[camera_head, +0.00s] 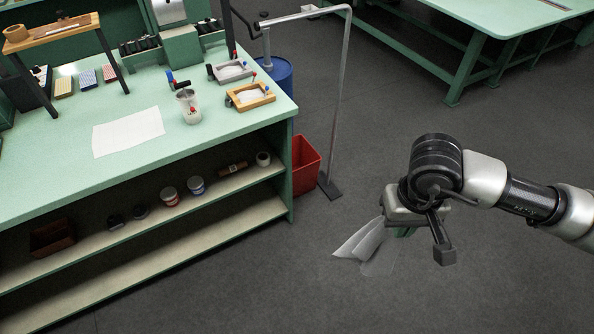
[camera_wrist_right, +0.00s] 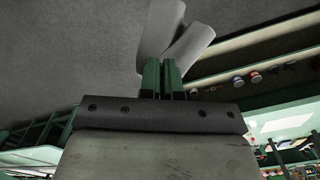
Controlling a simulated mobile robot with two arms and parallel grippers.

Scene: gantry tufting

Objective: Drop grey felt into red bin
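Thin grey felt (camera_head: 361,241) hangs from my right gripper (camera_head: 402,231) in the head view, spread in a few flaps over the open floor. In the right wrist view the felt (camera_wrist_right: 165,32) sticks out past the green fingers of my right gripper (camera_wrist_right: 162,72), which are close together on it. The red bin (camera_head: 307,166) stands on the floor against the bench's right end, partly hidden by the bench. The felt is apart from the bin, to its lower right in the head view. My left gripper is not in view.
A grey metal stand (camera_head: 338,110) rises from the floor just right of the bin. A blue drum (camera_head: 279,76) is behind it. The green bench (camera_head: 200,150) holds a white sheet (camera_head: 128,132), a cup (camera_head: 189,106) and small trays. The floor around my right gripper is clear.

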